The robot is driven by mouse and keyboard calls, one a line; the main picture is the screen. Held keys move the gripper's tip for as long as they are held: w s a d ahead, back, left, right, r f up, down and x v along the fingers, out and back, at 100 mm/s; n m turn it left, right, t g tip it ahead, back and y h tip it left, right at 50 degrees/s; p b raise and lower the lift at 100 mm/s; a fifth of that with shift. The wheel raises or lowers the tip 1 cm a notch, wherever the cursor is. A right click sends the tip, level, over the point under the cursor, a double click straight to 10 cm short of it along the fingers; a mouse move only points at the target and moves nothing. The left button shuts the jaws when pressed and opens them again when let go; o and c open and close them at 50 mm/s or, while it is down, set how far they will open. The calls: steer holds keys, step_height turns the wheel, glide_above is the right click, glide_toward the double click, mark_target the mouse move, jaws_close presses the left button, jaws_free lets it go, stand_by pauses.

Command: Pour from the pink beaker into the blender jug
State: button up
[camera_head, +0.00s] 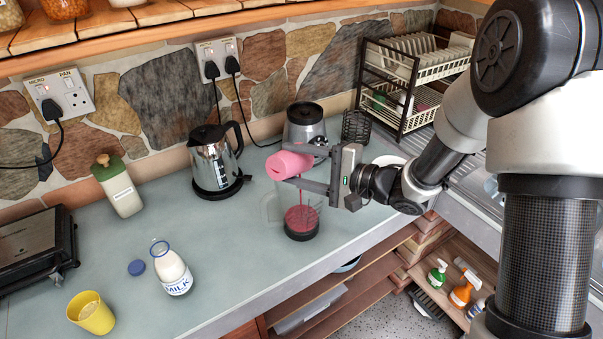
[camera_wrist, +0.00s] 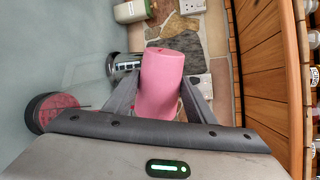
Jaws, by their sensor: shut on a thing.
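The pink beaker (camera_head: 289,164) is held tilted, almost on its side, above the clear blender jug (camera_head: 271,208). My gripper (camera_head: 306,166) is shut on the beaker, with one finger on each side of it. In the head view a thin pink stream falls from the beaker into the jug. Pink-red liquid lies in the lower part of the jug, above its dark base. The jug stands upright on the counter. In the wrist view the beaker (camera_wrist: 161,84) lies between the fingers, and the jug (camera_wrist: 85,72) is at the left. The beaker's inside is hidden.
A steel kettle (camera_head: 215,158) and a metal blender base (camera_head: 304,124) stand behind on the counter (camera_head: 235,240). A milk bottle (camera_head: 171,268), yellow cup (camera_head: 91,313) and green-topped bottle (camera_head: 118,185) are to the left. A dish rack (camera_head: 410,85) stands at back right.

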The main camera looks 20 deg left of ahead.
steer(key=shift+w+d+r+m+g, duration=0.2)
steer(key=shift+w+m, duration=0.2)
steer(key=shift+m, duration=0.2)
steer(key=shift+w+d+r+m+g, duration=0.1)
steer(key=shift+w+r+m+g, duration=0.1)
steer(key=shift+w+m, duration=0.3)
stand_by(1.1)
